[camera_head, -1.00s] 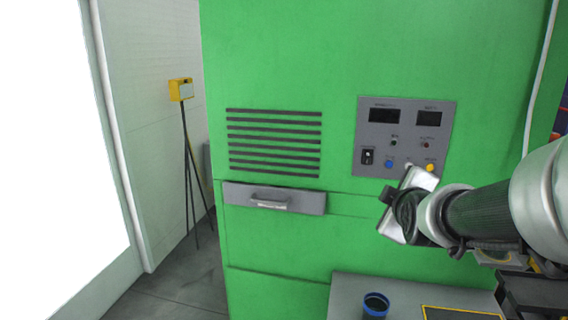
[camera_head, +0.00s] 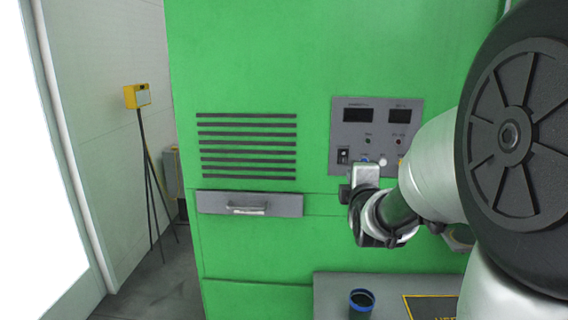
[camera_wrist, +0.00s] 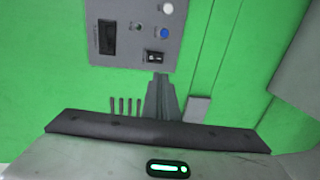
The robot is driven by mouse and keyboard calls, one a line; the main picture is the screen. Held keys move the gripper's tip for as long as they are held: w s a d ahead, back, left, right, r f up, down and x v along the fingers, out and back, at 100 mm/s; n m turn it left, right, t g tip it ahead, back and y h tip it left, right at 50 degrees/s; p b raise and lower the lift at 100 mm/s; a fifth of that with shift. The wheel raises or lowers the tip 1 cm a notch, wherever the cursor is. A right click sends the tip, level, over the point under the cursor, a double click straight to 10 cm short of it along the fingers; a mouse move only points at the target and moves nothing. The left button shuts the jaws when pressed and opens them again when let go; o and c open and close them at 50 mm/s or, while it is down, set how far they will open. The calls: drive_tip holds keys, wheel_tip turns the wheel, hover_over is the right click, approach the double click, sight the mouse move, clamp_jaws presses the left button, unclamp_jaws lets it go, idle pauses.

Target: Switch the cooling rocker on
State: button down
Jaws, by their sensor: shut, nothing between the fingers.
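The cooling rocker is a small black switch (camera_head: 343,155) at the lower left of the grey control panel (camera_head: 378,109) on the green machine. It also shows in the wrist view (camera_wrist: 155,57), beside a blue button (camera_wrist: 164,33). Its small markings are too small to read. My gripper (camera_wrist: 160,78) is shut and empty. Its fingertips lie just below the rocker in the wrist view; I cannot tell whether they touch the panel. In the head view my gripper (camera_head: 364,172) is just below and right of the rocker, and its fingertips are mostly hidden.
White (camera_head: 382,160) and yellow buttons sit right of the rocker, the yellow partly covered by my arm. A drawer (camera_head: 215,203) and vents (camera_head: 247,146) are to the left. A blue-rimmed cup (camera_head: 361,300) stands on the grey ledge below. A yellow box on a tripod (camera_head: 137,96) stands farther left.

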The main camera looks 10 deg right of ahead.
sight(343, 161)
drive_tip(key=p+x, duration=0.1)
drive_tip(key=x, duration=1.3)
drive_tip(key=shift+p, duration=0.4)
drive_tip(key=shift+w+f+b, duration=0.15)
drive_tip(key=shift+f+b, duration=0.35)
drive_tip(key=shift+b, duration=0.7)
drive_tip(key=t+b, duration=0.1)
drive_tip(key=b, duration=0.2)
drive_tip(key=shift+w+f, duration=0.1)
drive_tip(key=shift+f, duration=0.1)
drive_tip(key=shift+r+p, duration=0.4)
drive_tip(key=shift+r, duration=0.25)
drive_tip(key=shift+f, duration=0.1)
